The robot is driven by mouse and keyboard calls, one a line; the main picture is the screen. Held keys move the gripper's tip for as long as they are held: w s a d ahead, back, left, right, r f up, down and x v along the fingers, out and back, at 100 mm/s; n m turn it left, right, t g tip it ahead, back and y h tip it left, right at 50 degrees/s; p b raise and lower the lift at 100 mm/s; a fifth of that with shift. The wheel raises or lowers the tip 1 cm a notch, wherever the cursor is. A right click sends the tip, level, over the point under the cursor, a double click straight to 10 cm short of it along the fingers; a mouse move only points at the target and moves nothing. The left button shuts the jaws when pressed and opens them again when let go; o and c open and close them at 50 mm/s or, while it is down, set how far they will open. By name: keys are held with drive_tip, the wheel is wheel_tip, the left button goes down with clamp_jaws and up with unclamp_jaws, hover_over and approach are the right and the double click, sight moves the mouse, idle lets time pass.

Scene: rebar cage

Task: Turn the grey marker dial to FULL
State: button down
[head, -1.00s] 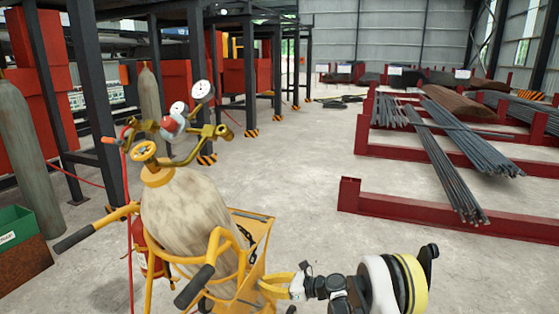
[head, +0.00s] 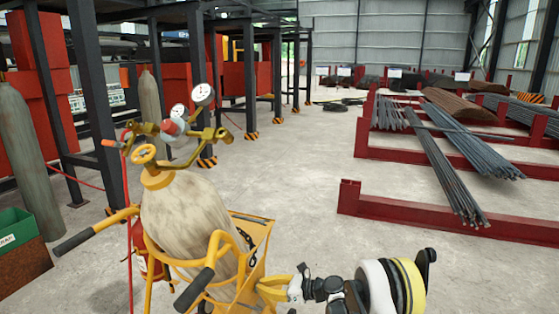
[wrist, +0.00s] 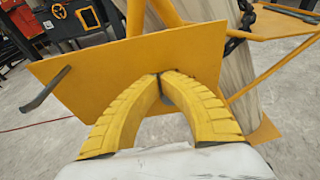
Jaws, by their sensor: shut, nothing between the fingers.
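My gripper (head: 264,286) is at the lower right side of the yellow cylinder cart (head: 252,240). In the wrist view, my yellow fingers (wrist: 160,76) are shut with their tips together, in front of a flat yellow plate (wrist: 85,75) on the cart. A small grey patch (wrist: 169,100) shows between the fingers, just below the tips; it may be the grey marker dial, mostly hidden behind them. I cannot read any marking or FULL label. Whether the tips touch anything is not clear.
The beige gas cylinder (head: 185,215) stands in the cart, with gauges (head: 204,95) on top and a black chain (head: 244,238) beside it. Red racks with rebar (head: 445,165) stand right. Floor between is clear.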

drive_tip(key=shift+w+d, duration=0.1)
drive_tip(key=shift+w, duration=0.15)
drive_tip(key=shift+w+d, duration=0.15)
drive_tip(key=shift+w, duration=0.2)
drive_tip(key=shift+w+d, duration=0.15)
drive_tip(key=shift+w, duration=0.35)
drive_tip(key=shift+w+f, duration=0.1)
drive_tip(key=shift+d, duration=0.1)
drive_tip(key=shift+w+r, duration=0.15)
drive_tip(key=shift+r, duration=0.15)
drive_tip(key=v, duration=0.3)
drive_tip(key=f+v, duration=0.1)
drive_tip(key=v, duration=0.1)
drive_tip(key=shift+s+d, duration=0.2)
drive_tip(key=shift+d, duration=0.35)
drive_tip(key=shift+s, duration=0.1)
